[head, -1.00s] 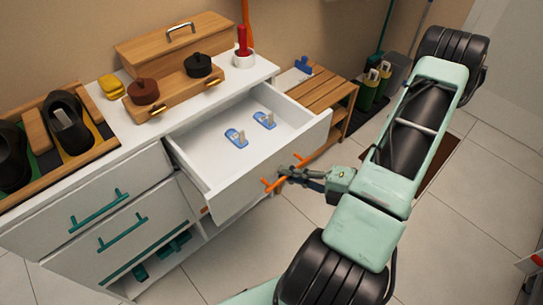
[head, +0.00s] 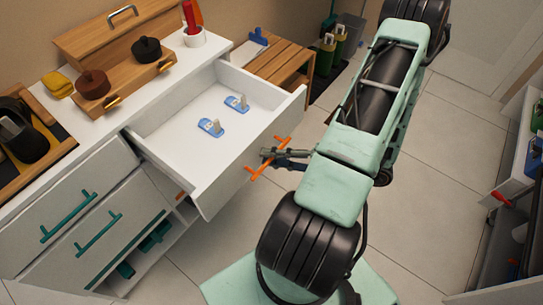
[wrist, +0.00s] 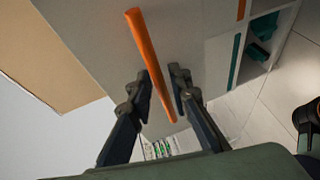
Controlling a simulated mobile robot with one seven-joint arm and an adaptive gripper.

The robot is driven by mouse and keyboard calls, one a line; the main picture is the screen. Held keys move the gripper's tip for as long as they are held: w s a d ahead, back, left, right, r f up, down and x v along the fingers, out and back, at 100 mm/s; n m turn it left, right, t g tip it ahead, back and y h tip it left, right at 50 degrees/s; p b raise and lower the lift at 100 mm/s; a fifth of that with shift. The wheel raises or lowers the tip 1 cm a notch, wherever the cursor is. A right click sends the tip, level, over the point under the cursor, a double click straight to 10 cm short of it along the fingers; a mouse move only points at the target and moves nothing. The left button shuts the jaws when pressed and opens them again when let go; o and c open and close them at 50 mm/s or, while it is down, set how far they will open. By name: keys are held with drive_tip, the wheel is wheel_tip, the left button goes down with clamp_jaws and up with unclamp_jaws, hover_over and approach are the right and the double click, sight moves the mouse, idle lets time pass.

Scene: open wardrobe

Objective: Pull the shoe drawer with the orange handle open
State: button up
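The shoe drawer (head: 212,183) is white and stands well out from the dresser, with two blue items (head: 211,127) on its floor. Its orange bar handle (head: 255,172) is on the front panel. My gripper (head: 265,155) is at the middle of the handle, with the arm coming in from the right. In the wrist view the handle (wrist: 143,42) runs between the two fingers of my gripper (wrist: 164,92), close to both pads. The fingers are drawn in around it, though the exact contact is hard to see.
Two teal-handled drawer fronts (head: 68,217) are at the left. The dresser top holds a wooden box (head: 100,35), dark knobs and a red-handled item. A slatted wooden bench (head: 280,63) stands behind the open drawer. Tiled floor (head: 440,150) is free at the right, before a white shelf unit.

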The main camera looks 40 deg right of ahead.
drive_tip(key=shift+o, duration=0.4)
drive_tip(key=v, duration=1.2)
